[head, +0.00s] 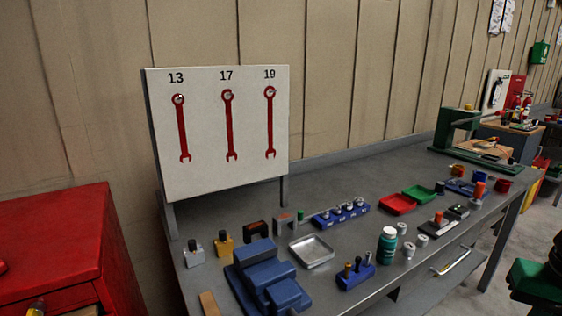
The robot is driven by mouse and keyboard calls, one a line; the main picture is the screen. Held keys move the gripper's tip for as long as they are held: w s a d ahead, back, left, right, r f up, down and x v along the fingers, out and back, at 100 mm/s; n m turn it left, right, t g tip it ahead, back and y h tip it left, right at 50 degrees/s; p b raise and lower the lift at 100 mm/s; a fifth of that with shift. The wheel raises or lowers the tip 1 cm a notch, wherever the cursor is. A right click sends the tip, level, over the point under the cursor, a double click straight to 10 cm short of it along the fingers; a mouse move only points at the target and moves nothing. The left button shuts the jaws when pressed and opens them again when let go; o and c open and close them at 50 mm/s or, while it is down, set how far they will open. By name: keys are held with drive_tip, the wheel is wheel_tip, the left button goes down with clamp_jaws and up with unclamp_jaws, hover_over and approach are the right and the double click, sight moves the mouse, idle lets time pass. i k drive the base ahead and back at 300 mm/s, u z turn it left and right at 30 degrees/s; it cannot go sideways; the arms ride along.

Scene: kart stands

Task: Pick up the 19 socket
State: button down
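A blue rail (343,218) with several upright silver sockets (337,210) stands on the grey workbench (385,235), right of the wrench board. Small pale labels are on its front, but they are too small to read, so I cannot tell which socket is the 19. My gripper is not in view.
A metal tray (312,252), blue vise (265,278), green-blue bottle (387,247) and red tray (397,205) surround the rail. A red cabinet (60,235) stands at left.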

sight(336, 209)
drive_tip(key=u, duration=0.05)
drive_tip(key=k, duration=1.25)
drive_tip(key=z, duration=0.5)
drive_tip(key=i, duration=1.8)
drive_tip(key=u, duration=0.35)
